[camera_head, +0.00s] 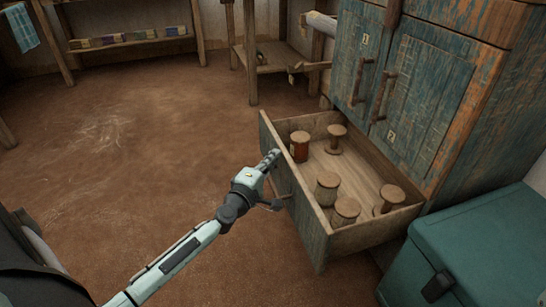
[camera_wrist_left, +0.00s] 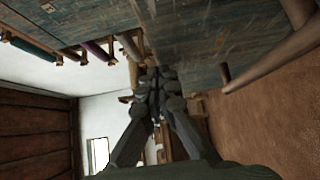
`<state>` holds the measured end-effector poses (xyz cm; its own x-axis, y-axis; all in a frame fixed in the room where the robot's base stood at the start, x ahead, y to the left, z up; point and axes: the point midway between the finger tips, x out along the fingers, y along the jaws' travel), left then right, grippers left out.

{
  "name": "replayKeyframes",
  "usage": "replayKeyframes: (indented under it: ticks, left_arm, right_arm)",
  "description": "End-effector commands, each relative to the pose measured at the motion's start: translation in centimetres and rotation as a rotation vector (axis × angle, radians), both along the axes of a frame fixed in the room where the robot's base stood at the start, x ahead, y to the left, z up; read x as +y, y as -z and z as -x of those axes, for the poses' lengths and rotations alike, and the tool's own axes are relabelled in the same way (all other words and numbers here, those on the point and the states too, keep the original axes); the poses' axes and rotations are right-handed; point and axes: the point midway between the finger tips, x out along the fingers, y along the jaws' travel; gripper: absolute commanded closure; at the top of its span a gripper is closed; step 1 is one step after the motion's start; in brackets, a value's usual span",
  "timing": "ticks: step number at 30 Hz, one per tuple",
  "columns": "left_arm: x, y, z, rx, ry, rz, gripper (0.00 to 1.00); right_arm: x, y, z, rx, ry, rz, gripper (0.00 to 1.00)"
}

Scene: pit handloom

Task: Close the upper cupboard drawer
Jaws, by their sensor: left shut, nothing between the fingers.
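The open drawer (camera_head: 283,182) is pulled out below the doors of the worn blue-green cupboard (camera_head: 425,105). It holds several wooden spools, one wound with reddish-brown thread (camera_head: 299,147). My left gripper (camera_head: 273,157) is shut and empty at the outer face of the drawer front, near its top edge. In the left wrist view its fingers (camera_wrist_left: 157,85) are together beside a blue-green wooden panel (camera_wrist_left: 200,35) with a bar handle (camera_wrist_left: 265,62). I cannot tell whether the fingertips touch the drawer front. My right gripper is not in view.
A teal box (camera_head: 475,240) stands on the floor right of the drawer, close to its corner. A wooden frame (camera_head: 270,62) stands behind, and a low shelf with coloured bundles (camera_head: 125,37) at the back left. The brown floor (camera_head: 130,140) left of the drawer is clear.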

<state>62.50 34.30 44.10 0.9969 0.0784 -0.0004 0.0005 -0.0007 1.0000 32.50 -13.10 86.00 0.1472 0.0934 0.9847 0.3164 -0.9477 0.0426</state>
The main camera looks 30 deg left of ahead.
Motion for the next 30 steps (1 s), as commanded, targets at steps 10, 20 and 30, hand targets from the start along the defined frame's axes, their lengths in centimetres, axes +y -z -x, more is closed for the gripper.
replayKeyframes:
  ticks: [10,20,30]
  left_arm:
    - [-0.2,-0.1,-0.2,-0.001,0.0,0.001,1.0]
    - [-3.4,-0.4,-4.0,-0.002,0.001,0.005,1.0]
    - [-9.2,-0.1,-10.7,-0.003,0.001,0.005,1.0]
  right_arm:
    - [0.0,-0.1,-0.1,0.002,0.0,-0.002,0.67]
    - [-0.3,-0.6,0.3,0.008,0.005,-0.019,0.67]
    - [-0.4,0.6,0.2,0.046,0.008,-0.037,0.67]
